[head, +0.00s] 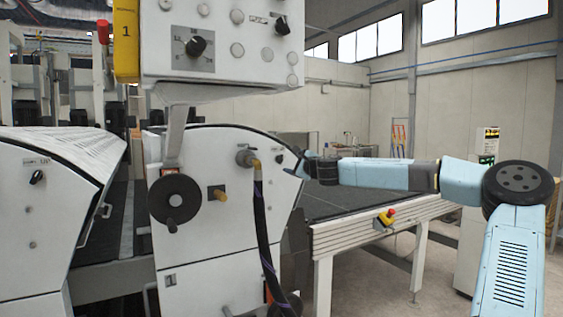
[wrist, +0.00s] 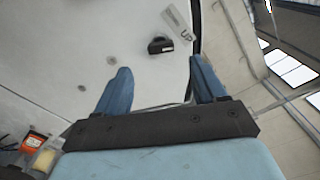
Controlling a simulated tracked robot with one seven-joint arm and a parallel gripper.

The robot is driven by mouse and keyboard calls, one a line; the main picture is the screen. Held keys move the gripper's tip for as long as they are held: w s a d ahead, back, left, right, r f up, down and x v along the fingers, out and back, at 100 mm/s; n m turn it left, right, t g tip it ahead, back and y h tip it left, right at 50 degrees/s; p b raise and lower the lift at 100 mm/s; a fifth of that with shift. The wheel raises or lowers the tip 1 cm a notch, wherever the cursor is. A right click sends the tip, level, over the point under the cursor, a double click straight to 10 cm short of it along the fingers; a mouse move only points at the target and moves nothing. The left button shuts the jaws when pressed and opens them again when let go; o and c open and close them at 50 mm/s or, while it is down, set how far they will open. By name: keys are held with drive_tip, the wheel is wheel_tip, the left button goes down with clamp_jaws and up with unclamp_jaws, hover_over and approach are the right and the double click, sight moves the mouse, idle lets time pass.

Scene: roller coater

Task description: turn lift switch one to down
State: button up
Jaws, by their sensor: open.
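In the wrist view a small black switch (wrist: 160,45) sits on a white machine panel, next to a grey label plate (wrist: 178,22) that reads "UP". I take it for the lift switch, but its number cannot be read. My gripper (wrist: 160,72) is open and empty. Its two blue fingers stand apart, with the switch beyond their tips and between them. In the head view my gripper (head: 302,164) is at the right edge of the white machine housing (head: 225,235).
A hanging control panel (head: 237,62) with knobs and a yellow "1" plate (head: 126,40) is above. A handwheel (head: 175,199) and black hose (head: 264,235) are on the housing. A similar black switch (head: 37,177) is on the left machine. A conveyor (head: 350,228) stands behind.

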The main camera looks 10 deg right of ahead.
sight(282, 159)
drive_tip(key=x, duration=0.8)
